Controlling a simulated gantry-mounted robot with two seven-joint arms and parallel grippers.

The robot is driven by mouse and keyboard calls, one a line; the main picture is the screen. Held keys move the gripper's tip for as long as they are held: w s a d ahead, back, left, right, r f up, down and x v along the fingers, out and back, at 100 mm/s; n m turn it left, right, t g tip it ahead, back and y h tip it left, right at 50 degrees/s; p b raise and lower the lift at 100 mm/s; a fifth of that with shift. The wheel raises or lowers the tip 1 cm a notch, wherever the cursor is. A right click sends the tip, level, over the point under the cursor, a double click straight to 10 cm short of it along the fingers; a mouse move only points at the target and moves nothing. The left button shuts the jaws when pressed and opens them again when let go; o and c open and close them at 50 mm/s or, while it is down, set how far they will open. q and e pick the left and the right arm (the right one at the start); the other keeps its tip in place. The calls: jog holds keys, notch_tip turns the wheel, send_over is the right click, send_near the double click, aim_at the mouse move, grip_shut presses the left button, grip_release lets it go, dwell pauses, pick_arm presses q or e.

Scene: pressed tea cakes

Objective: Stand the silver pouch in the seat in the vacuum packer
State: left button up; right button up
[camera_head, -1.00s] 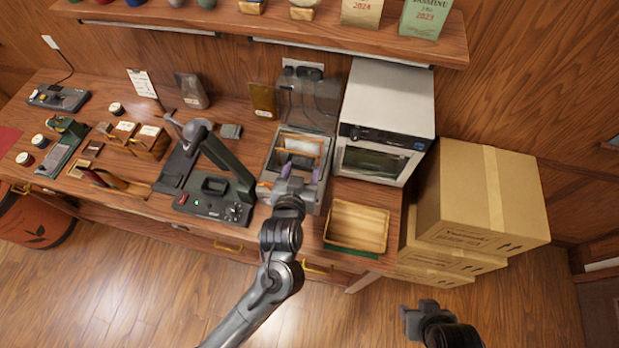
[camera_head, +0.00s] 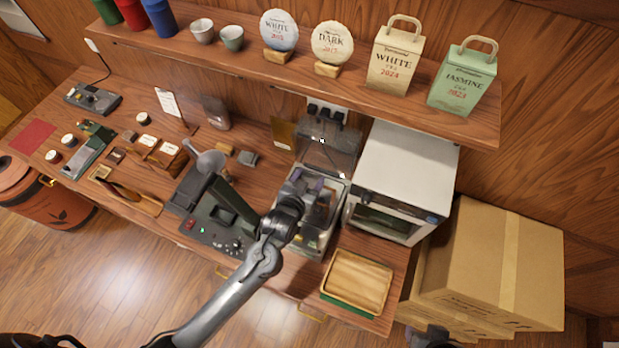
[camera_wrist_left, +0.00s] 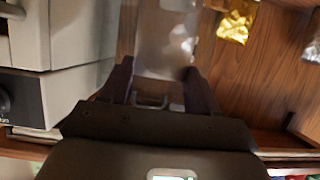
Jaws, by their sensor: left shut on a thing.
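The vacuum packer (camera_head: 308,243) stands on the table left of the white oven, with its see-through lid (camera_head: 325,150) raised at the back. My left gripper (camera_head: 322,192) is over its open chamber.
The white oven (camera_head: 405,170) stands close on the right. A wooden tray (camera_head: 357,281) lies in front of it. A gold pouch (camera_head: 283,132) and another grey pouch (camera_head: 215,112) stand at the back. A black sealing machine (camera_head: 215,225) is left. A shelf (camera_head: 350,88) overhangs the table.

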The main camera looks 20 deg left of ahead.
pick_arm(q)
jog(key=shift+f+b, duration=2.25)
jog(key=shift+f, duration=0.05)
jog(key=shift+f+b, duration=0.5)
jog(key=shift+f, duration=1.15)
jog(key=o, duration=1.4)
jog(key=shift+c, duration=0.2)
